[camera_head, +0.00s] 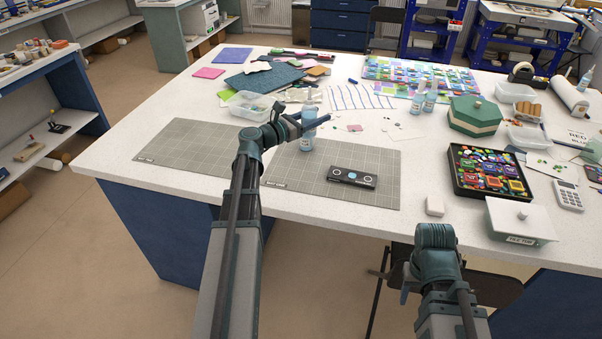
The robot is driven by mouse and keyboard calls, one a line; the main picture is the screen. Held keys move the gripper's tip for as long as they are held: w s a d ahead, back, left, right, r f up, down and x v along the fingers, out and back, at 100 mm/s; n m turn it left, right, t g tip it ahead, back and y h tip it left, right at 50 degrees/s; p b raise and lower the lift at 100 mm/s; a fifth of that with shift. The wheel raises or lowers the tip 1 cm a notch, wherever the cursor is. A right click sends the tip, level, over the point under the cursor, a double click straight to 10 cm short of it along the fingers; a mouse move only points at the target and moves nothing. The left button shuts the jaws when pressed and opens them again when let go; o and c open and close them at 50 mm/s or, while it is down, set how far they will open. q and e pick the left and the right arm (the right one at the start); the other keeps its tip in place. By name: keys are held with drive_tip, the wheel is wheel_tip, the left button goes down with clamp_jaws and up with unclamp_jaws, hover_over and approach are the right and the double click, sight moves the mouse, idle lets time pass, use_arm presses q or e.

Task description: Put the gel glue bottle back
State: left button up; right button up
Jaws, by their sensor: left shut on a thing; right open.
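My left gripper (298,124) is shut on a light blue bottle (309,113) with a pale narrow top. It holds the bottle upright over the back part of the right grey gridded mat (380,195). I cannot tell whether the bottle's base touches the mat. Two similar bottles stand together farther back on the table, a left one (418,102) and a right one (430,98). No label can be read, so I cannot tell which is the gel glue. My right gripper (405,291) is low at the front, apart from the table and empty; its fingers are barely visible.
A black plate with a blue disc (352,177) lies on the right mat. A clear tub (232,109) stands behind the left mat (165,145).

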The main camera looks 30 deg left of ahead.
use_arm(q)
drive_tip(key=s+a+f+n+t+y+b, duration=0.1)
drive_tip(key=s+a+f+n+y+b, duration=0.15)
drive_tip(key=s+a+f+b, duration=0.45)
drive_tip(key=s+a+f+n+t+y+b, duration=0.1)
drive_tip(key=s+a+f+n+y+b, duration=0.2)
drive_tip(key=s, duration=0.6)
drive_tip(key=shift+m+y, duration=0.45)
drive_tip(key=shift+y, duration=0.2)
drive_tip(key=w, duration=0.5)
drive_tip(key=w+d+f, duration=0.1)
drive_tip(key=w, duration=0.4)
drive_tip(key=w+d+f+b, duration=0.1)
drive_tip(key=w, duration=0.5)
drive_tip(key=shift+d, duration=0.2)
wheel_tip(320, 180, down, 4)
drive_tip(key=b, duration=0.3)
drive_tip(key=shift+r+b, duration=0.25)
drive_tip(key=shift+b, duration=0.05)
drive_tip(key=shift+s, duration=0.1)
drive_tip(key=shift+f, duration=0.15)
drive_tip(key=o, duration=0.8)
drive_tip(key=shift+c, duration=0.2)
